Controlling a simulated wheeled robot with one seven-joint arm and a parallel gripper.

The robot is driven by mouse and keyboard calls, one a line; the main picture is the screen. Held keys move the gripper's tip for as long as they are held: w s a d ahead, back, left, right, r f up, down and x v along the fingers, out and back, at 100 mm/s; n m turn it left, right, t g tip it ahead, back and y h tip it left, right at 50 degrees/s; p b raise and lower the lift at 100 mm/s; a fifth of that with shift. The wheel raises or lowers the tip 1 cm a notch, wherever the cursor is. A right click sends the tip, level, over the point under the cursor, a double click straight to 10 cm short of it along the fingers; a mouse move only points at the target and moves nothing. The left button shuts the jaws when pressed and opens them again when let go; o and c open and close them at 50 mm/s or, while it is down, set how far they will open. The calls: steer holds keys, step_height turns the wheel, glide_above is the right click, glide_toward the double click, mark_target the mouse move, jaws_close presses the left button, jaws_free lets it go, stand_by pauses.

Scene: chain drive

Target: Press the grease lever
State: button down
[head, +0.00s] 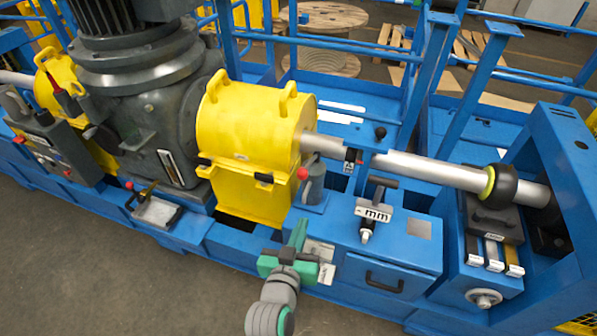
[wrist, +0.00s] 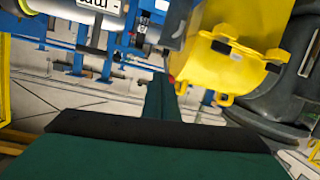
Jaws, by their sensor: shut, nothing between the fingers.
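A lever with a red knob (head: 303,174) stands on a small grey cylinder (head: 314,190) just right of the yellow housing; it looks like the grease lever, though no readable label confirms it. My green gripper (head: 299,224) is shut and empty, its fingers pointing up and away, in front of and below this lever, apart from it in the head view. In the wrist view my shut fingers (wrist: 163,82) point toward the lower edge of the yellow housing. The lever is not clearly seen there; a small red spot shows beside the fingertips.
The yellow housing (head: 247,123) with handles stands left of the lever. A steel shaft (head: 420,167) runs right from it. A black T-handle (head: 379,183) with a white tag (head: 373,210) rises from the blue frame. Grey floor (head: 80,270) lies open in front.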

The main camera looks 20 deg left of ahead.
steer(key=w+a+r+m, duration=0.1)
steer(key=w+a+r, duration=0.1)
steer(key=r, duration=0.3)
steer(key=w+a+r+m+h, duration=0.1)
steer(key=w+a+r, duration=0.1)
steer(key=r, duration=0.4)
steer(key=shift+a+r+m, duration=0.25)
steer(key=shift+a+m, duration=0.05)
steer(key=shift+a, duration=0.45)
steer(key=shift+d, duration=0.1)
glide_above(299, 171)
steer(key=f+v, duration=0.1)
steer(key=v, duration=0.2)
steer(key=f, duration=0.4)
steer(key=d+f, duration=0.1)
steer(key=f, duration=0.1)
steer(key=shift+w, duration=0.25)
steer(key=shift+s+a, duration=0.1)
steer(key=shift+a, duration=0.2)
